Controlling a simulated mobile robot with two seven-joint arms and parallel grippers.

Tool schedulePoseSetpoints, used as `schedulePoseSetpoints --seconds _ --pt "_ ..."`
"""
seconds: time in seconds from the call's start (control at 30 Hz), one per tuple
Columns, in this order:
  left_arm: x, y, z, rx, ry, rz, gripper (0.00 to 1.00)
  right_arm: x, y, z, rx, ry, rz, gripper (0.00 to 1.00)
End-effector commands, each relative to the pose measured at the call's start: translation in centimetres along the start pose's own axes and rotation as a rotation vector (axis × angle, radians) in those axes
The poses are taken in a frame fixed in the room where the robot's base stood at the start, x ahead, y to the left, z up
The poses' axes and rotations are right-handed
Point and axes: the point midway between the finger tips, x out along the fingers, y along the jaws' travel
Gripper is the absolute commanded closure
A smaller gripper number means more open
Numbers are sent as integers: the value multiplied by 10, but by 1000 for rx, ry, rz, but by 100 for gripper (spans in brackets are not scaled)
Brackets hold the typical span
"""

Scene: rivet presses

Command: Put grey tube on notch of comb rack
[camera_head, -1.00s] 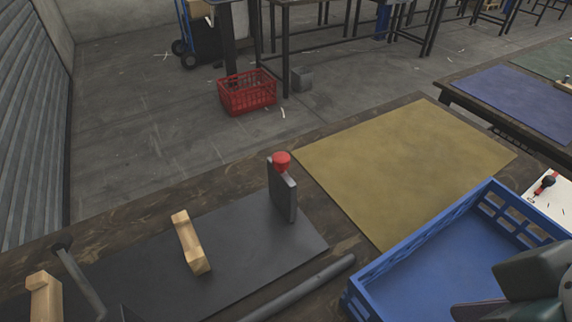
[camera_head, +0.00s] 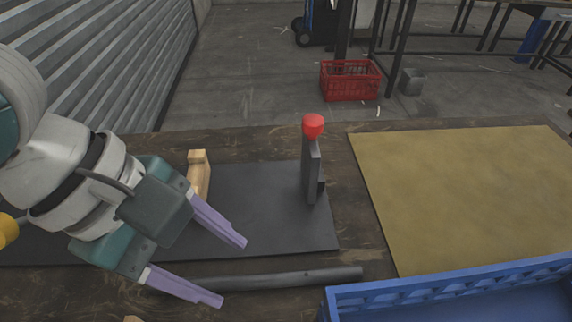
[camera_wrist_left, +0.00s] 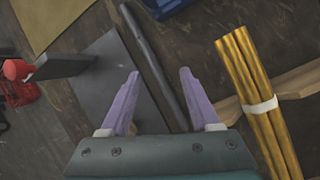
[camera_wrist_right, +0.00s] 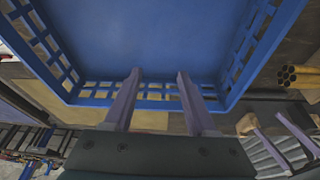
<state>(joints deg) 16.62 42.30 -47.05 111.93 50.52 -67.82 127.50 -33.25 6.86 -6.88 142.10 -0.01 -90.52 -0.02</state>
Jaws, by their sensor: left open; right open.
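The grey tube (camera_head: 285,279) lies on the dark wooden table, along the front of the black plate. My left gripper (camera_head: 230,272) is open and empty, with its purple fingers near the tube's left part. In the left wrist view the tube (camera_wrist_left: 150,55) runs between the open fingertips (camera_wrist_left: 160,73); I cannot tell the height gap. A pale wooden block (camera_head: 199,172) stands on the plate, partly behind my left arm. A wooden bar (camera_wrist_left: 299,82) shows in the left wrist view; I cannot tell which wooden piece is the comb rack. My right gripper (camera_wrist_right: 160,74) is open and empty at the blue crate.
A grey upright with a red knob (camera_head: 313,126) stands on the black plate (camera_head: 265,190). The blue crate (camera_head: 450,284) is at front right. A yellow mat (camera_head: 460,190) is clear. Bound golden tubes (camera_wrist_left: 255,90) lie near the left gripper. A red basket (camera_head: 350,82) is on the floor.

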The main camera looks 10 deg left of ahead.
Motion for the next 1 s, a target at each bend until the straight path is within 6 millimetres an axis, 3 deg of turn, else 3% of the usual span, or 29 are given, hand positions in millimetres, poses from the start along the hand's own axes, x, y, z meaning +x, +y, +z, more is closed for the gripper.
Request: schedulePoseSetpoints --seconds 0.03,0.1,0.27,1.0 --pt "6 3 -16 -113 16 -6 38 10 0 3 0 0 0 43" --pt "7 5 -27 -261 24 -16 38 14 0 4 0 0 0 43" --pt "11 7 -40 -436 33 -24 38 19 -1 6 0 0 0 43" --pt "104 10 -42 -449 33 -24 38 53 -2 17 0 -1 0 43"
